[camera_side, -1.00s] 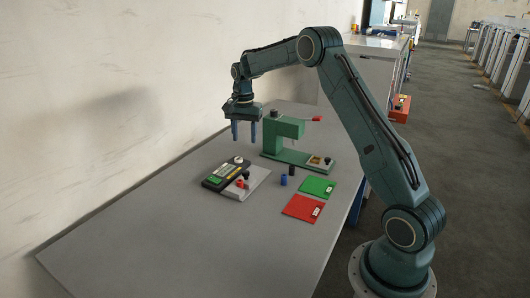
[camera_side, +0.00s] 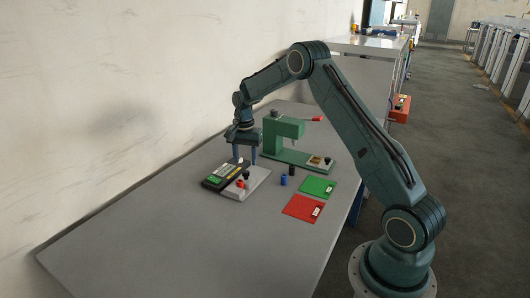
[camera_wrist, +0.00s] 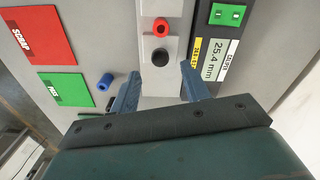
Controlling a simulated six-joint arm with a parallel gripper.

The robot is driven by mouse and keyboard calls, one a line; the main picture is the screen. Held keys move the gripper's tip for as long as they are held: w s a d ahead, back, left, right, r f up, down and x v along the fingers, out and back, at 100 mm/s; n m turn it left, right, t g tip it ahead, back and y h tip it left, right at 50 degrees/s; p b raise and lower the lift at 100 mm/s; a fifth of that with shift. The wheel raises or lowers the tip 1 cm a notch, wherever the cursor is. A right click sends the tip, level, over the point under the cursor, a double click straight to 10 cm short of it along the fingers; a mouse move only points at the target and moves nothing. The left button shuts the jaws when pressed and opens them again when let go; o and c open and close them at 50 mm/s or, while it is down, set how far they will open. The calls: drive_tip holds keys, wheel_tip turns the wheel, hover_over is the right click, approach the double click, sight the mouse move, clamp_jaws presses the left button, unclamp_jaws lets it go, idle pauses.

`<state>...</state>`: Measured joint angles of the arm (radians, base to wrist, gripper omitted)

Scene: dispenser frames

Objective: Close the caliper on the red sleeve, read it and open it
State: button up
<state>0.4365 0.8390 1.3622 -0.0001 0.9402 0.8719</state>
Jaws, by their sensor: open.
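The red sleeve (camera_side: 240,184) stands on the plate and also shows in the wrist view (camera_wrist: 161,27). A black round piece (camera_wrist: 160,57) stands on the plate next to it. My gripper (camera_side: 245,162) is open and empty, pointing down over the far end of the caliper plate. In the wrist view its fingers (camera_wrist: 160,88) are spread, with the black piece between and beyond them.
A green press-like stand (camera_side: 272,138) is close to the right of my gripper. A blue sleeve (camera_side: 283,180) and a black cylinder (camera_side: 291,169) stand on the table. A red SCRAP pad (camera_side: 300,207) and a green PASS pad (camera_side: 315,186) lie nearer the right edge.

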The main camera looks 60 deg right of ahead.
sight(246, 172)
drive_tip(key=shift+f, duration=2.6)
